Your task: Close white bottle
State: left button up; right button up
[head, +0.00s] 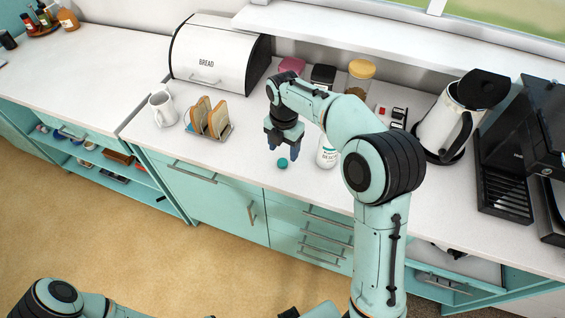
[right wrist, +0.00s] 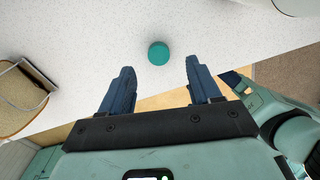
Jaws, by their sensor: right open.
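A white bottle (head: 326,155) with printed lettering stands on the white counter, partly hidden behind my right arm in the head view. A small round teal cap (head: 282,163) lies on the counter to its left, near the front edge. The bottle's top is hidden by my arm. My right gripper (head: 283,142) is above the counter, pointing down close to the cap. In the right wrist view the cap (right wrist: 158,53) lies beyond the gap between the open, empty fingers (right wrist: 158,88). My left gripper is not in view; only part of my left arm shows at the lower left.
A toast rack (head: 222,134) with bread and a white mug (head: 162,108) stand to the left, before the bread bin (head: 212,62). Jars (head: 359,77) stand behind my arm. A white kettle (head: 446,128) and a black coffee machine (head: 530,135) are at the right.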

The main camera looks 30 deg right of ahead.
aim_at(282, 162)
jog(key=f, duration=0.5)
jog(key=shift+a, duration=0.3)
jog(key=c, duration=1.1)
